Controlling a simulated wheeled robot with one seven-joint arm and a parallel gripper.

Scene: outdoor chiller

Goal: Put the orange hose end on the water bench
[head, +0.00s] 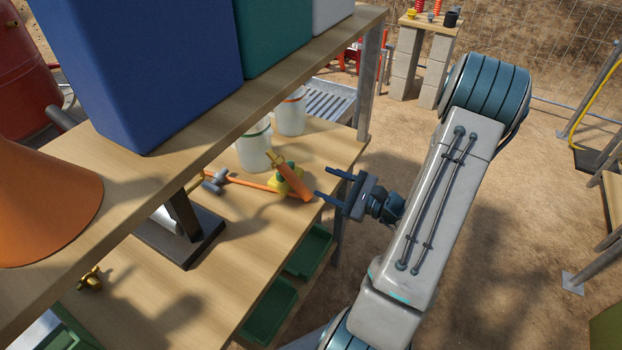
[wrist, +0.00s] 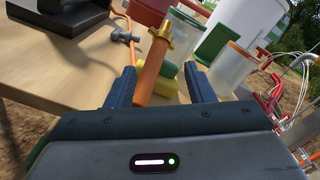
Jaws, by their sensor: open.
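The orange hose end (head: 293,181), an orange grip with a brass fitting, is tilted against a yellow and green object on the wooden workbench (head: 330,150). It also shows in the wrist view (wrist: 150,78), between my finger lines and ahead. My gripper (head: 325,184) is open and empty at the bench's right edge, its fingers pointing at the hose end, apparently with a small gap. The wrist view shows both fingers (wrist: 158,78) spread either side of it. I cannot tell which bench is the water bench; a small block-legged bench (head: 432,24) stands at the back.
A grey hammer (head: 214,182) with an orange handle lies left of the hose end. Two white cups (head: 254,150) stand behind it. An upper shelf (head: 200,120) carries large boxes and an orange cone (head: 45,208). Green bins (head: 268,310) sit below. Sandy ground at right is mostly open.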

